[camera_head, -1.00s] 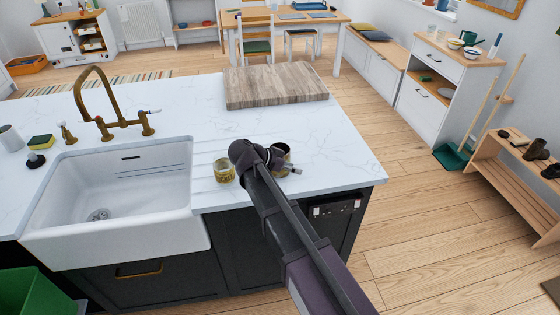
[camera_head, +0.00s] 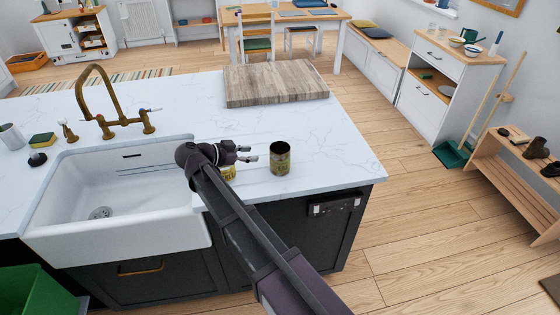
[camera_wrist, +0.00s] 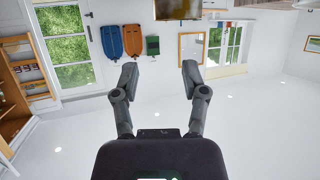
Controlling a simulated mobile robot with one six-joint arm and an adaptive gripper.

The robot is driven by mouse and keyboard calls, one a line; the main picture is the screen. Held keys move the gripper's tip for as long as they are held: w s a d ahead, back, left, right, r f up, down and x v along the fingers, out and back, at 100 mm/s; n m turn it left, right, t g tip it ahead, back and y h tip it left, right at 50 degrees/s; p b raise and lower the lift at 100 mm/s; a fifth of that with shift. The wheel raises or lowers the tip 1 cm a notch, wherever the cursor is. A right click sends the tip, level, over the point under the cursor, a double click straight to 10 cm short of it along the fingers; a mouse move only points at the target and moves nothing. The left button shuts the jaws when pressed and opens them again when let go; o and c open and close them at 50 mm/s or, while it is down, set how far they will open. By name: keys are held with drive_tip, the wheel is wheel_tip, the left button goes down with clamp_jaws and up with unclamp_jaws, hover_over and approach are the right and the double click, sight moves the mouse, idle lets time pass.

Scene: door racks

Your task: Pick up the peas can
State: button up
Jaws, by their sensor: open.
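A tall can (camera_head: 280,158) with a dark rim and an olive label stands upright on the white worktop, right of the sink. A shorter, yellowish can (camera_head: 229,174) stands to its left, mostly hidden by my arm. The labels are too small to read, so I cannot tell which is the peas can. My gripper (camera_head: 251,153) is open and points right, left of the tall can and apart from it. In the wrist view my gripper (camera_wrist: 158,76) has its fingers spread, with nothing between them.
The white worktop (camera_head: 335,150) is clear right of the tall can. A wooden board (camera_head: 275,84) lies behind it. The sink (camera_head: 120,190) and brass tap (camera_head: 98,100) are on the left. The wrist view shows the room upside down.

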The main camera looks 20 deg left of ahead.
drive_tip(key=b, duration=0.3)
approach(288, 153)
drive_tip(key=shift+a+x, duration=0.15)
drive_tip(key=shift+x, duration=0.8)
drive_tip(key=shift+a+x, duration=0.15)
drive_tip(key=shift+x, duration=0.8)
drive_tip(key=shift+w+f, duration=0.1)
drive_tip(key=shift+w, duration=0.1)
drive_tip(key=shift+b+x, duration=1.1)
drive_tip(key=shift+x, duration=1.5)
drive_tip(key=shift+s, duration=0.1)
clamp_jaws()
